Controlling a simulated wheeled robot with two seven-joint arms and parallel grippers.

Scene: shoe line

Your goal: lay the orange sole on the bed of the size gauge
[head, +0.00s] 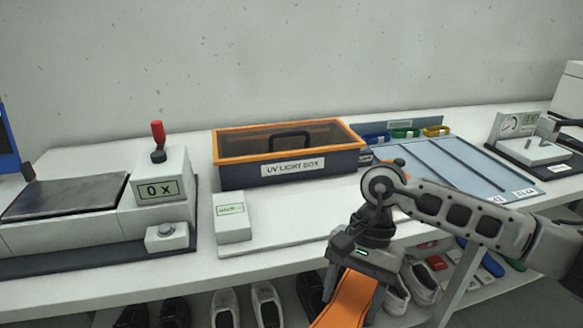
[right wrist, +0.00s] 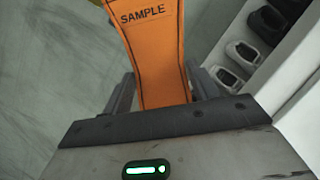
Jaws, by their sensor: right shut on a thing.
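The orange sole (head: 343,302) hangs from my right gripper (head: 358,272), low in front of the table's front edge. In the right wrist view the sole (right wrist: 154,45) bears the word SAMPLE and sits between the two fingers of the gripper (right wrist: 163,88), which is shut on it. Its far end is out of frame in both views. A flat white bed (head: 285,228) with a small upright display block (head: 232,216) at its left end, apparently the size gauge, lies on the table. The bed looks empty; my arm partly covers its right end. My left gripper is out of view.
The orange-rimmed UV light box (head: 270,177) stands behind the bed. A press-like machine (head: 160,190) with a red-knobbed lever is at left. A blue-grey lane board (head: 430,165) and a dial device (head: 535,150) are at right. Shoes (head: 225,305) fill the shelf below.

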